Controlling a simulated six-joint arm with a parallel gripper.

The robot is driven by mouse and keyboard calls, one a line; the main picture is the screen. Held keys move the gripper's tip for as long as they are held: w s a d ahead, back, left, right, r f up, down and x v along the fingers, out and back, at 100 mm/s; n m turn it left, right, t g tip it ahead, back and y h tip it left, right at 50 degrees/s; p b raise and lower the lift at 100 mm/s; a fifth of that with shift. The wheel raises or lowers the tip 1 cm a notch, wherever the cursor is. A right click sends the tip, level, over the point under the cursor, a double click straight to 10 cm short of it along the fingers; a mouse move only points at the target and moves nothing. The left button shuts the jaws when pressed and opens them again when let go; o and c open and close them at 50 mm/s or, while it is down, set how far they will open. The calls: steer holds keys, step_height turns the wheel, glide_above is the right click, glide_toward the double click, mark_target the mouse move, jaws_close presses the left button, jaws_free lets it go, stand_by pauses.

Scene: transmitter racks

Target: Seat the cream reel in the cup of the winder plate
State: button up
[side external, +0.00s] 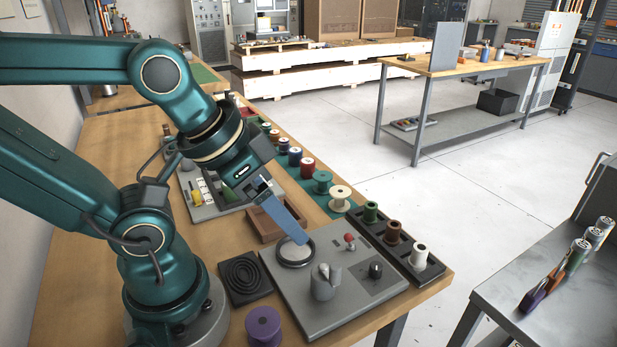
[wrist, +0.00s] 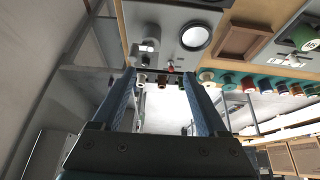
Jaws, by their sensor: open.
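The cream reel (side external: 340,197) stands upright at the near end of the row on the green mat. It also shows in the wrist view (wrist: 206,76), just right of the right finger. The grey winder plate (side external: 345,311) lies on the bench, with its dark-rimmed round cup (side external: 295,252) holding no reel. The cup also shows at the top of the wrist view (wrist: 195,37). My gripper (side external: 301,239) is tilted, its fingertips overlapping the cup's edge in the side view; their height is unclear. In the wrist view its fingers (wrist: 160,75) are apart with nothing gripped.
The plate carries a grey clamp-like post (side external: 324,284), a red-topped lever (side external: 350,241) and a black knob (side external: 376,269). A black tray (side external: 407,262) beside it holds green, brown and white reels. A wooden tray (side external: 262,226), black coiled block (side external: 244,277) and purple reel (side external: 263,325) lie nearby.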

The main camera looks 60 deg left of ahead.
steer(key=w+a+r+n+t+y, duration=0.1)
steer(key=w+a+r+n+t, duration=0.2)
steer(key=w, duration=0.4)
steer(key=n+g+y, duration=0.2)
steer(key=n+g, duration=0.1)
steer(key=n, duration=0.1)
glide_above(340, 192)
steer(key=s+d, duration=0.1)
steer(key=d, duration=0.3)
step_height(340, 192, down, 6)
steer(key=a+f, duration=0.1)
steer(key=f, duration=0.1)
steer(key=a+f+g, duration=0.1)
steer(key=f, duration=0.1)
steer(key=f+g, duration=0.1)
steer(key=f, duration=0.2)
steer(key=shift+s+a+n, duration=0.15)
steer(key=shift+a+n, duration=0.15)
steer(key=shift+a, duration=0.1)
steer(key=shift+a+f, duration=0.25)
steer(key=shift+f, duration=0.3)
steer(key=shift+x, duration=1.95)
steer(key=shift+d, duration=0.1)
steer(key=c, duration=1.1)
